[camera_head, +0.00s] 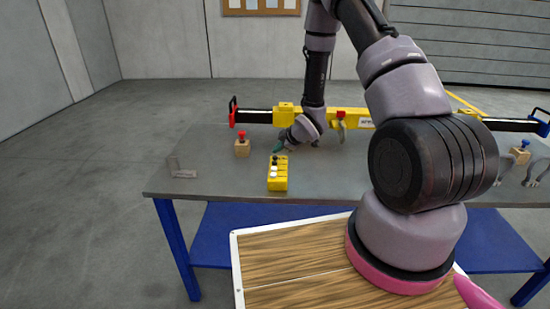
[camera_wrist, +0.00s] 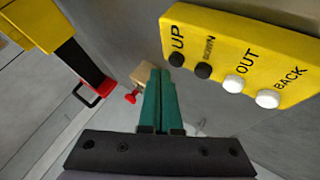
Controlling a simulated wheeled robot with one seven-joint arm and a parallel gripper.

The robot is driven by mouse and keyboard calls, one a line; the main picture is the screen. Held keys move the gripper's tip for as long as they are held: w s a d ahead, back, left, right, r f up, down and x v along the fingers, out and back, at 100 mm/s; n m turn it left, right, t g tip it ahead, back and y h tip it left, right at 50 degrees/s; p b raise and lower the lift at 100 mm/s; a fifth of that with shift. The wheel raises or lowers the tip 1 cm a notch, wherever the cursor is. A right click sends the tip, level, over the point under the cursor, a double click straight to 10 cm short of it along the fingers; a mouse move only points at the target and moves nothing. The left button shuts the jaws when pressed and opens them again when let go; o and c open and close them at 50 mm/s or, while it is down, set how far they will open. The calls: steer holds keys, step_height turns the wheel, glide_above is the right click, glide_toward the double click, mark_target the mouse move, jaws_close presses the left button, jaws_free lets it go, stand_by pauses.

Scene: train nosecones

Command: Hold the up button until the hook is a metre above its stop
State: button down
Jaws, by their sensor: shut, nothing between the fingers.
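The yellow button box (camera_head: 278,180) lies on the grey table in the head view. The wrist view shows its face (camera_wrist: 255,50) with black UP and DOWN buttons and white OUT and BACK buttons. The UP button (camera_wrist: 177,60) is nearest my fingers. My gripper (camera_wrist: 160,72) has green fingers, shut together and empty. Their tips appear just left of the UP button, not over it; I cannot tell the depth gap. In the head view my gripper (camera_head: 278,148) is just beyond the box's far end. I cannot clearly make out the hook; a small grey shape (camera_head: 341,131) shows below the yellow beam.
A wooden block with a red knob (camera_head: 241,148) stands left of my gripper, also behind my fingers in the wrist view (camera_wrist: 130,97). A grey bracket (camera_head: 181,171) lies at left.

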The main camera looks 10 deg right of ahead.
mark_target(278, 160)
steer(key=shift+r, duration=0.1)
step_height(278, 160, up, 5)
steer(key=shift+f, duration=0.1)
stand_by(0.5)
